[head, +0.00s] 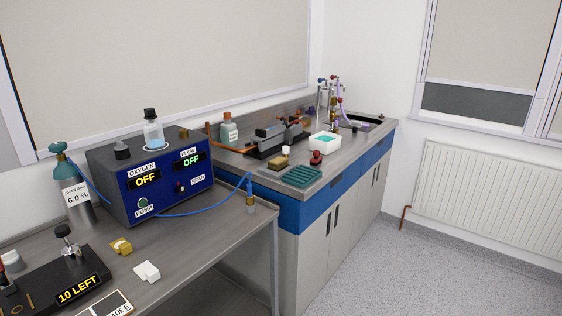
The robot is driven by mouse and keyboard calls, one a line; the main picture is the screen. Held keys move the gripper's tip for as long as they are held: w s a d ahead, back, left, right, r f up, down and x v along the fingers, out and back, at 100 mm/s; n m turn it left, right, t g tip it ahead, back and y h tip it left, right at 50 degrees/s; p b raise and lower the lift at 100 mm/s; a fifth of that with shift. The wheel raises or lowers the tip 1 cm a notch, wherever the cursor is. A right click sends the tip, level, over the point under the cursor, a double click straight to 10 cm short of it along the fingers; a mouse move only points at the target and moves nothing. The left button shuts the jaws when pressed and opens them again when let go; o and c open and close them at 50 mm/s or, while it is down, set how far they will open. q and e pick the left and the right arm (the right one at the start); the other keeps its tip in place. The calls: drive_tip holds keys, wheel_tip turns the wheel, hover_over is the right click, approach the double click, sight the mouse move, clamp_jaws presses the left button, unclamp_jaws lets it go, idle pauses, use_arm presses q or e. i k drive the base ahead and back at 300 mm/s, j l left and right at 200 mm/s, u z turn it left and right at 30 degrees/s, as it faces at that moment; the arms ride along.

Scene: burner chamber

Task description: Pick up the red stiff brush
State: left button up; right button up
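A small red object (316,158) sits on the far grey bench, just behind the green ribbed mat and in front of the white tub. It may be the red stiff brush, but it is too small to tell for sure. A tan block (278,163) with a dark top lies to its left. Neither of my grippers is in view.
The far bench (232,167) also holds a green ribbed mat (303,177), a white tub (325,143), a grey and black device (270,141), a bottle (228,130) and a sink (366,118). The near table (190,238) carries a blue control box (140,207). Open floor (400,265) lies right.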

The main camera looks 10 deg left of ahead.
sight(315, 160)
drive_tip(key=i+l, duration=0.15)
drive_tip(key=i, duration=0.25)
drive_tip(key=i+l+z, duration=0.15)
drive_tip(key=i, duration=0.25)
